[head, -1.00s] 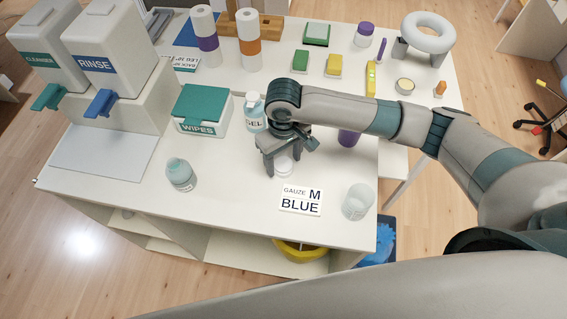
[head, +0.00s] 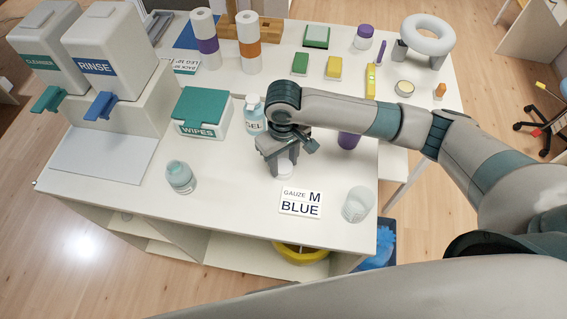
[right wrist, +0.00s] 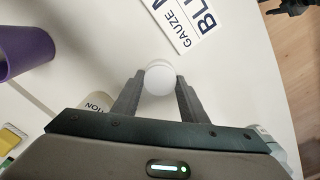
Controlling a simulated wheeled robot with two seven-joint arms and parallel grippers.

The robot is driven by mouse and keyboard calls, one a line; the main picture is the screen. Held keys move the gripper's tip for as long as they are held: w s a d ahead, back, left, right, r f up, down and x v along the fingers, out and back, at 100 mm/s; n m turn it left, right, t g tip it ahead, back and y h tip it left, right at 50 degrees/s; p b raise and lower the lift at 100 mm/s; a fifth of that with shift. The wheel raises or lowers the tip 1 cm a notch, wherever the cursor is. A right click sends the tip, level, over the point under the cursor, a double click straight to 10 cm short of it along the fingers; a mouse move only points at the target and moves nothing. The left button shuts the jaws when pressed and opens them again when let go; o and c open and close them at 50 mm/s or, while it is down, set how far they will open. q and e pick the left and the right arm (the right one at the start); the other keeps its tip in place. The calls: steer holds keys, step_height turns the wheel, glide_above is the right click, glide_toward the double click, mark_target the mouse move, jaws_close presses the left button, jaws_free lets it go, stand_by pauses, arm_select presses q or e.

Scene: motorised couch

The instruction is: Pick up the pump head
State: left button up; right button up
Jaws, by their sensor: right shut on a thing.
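A small white round piece, which looks like the pump head (right wrist: 160,77), sits between the fingertips of my right gripper (right wrist: 157,92) in the right wrist view. The fingers are shut on it from both sides. In the head view my right gripper (head: 283,166) points down at the table behind the GAUZE M BLUE card, and the white piece is mostly hidden by the fingers. I cannot tell whether it still touches the table. My left gripper is not in view.
The GAUZE M BLUE card (head: 301,202) and a clear cup (head: 358,204) lie in front. A purple cup (right wrist: 24,50) is close by.

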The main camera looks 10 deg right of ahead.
mark_target(285, 168)
steer(key=shift+r, duration=0.5)
steer(key=r, duration=0.1)
steer(key=r+b, duration=0.1)
steer(key=r, duration=0.1)
steer(key=shift+s+d+r+b, duration=0.1)
steer(key=shift+s+d+b, duration=0.05)
steer(key=shift+s+b, duration=0.2)
steer(key=s+d+r+b, duration=0.1)
steer(key=s+d+r, duration=0.4)
steer(key=s, duration=0.4)
steer(key=shift+s+d+r+b, duration=0.2)
steer(key=shift+r+b, duration=0.1)
steer(key=shift+r, duration=0.55)
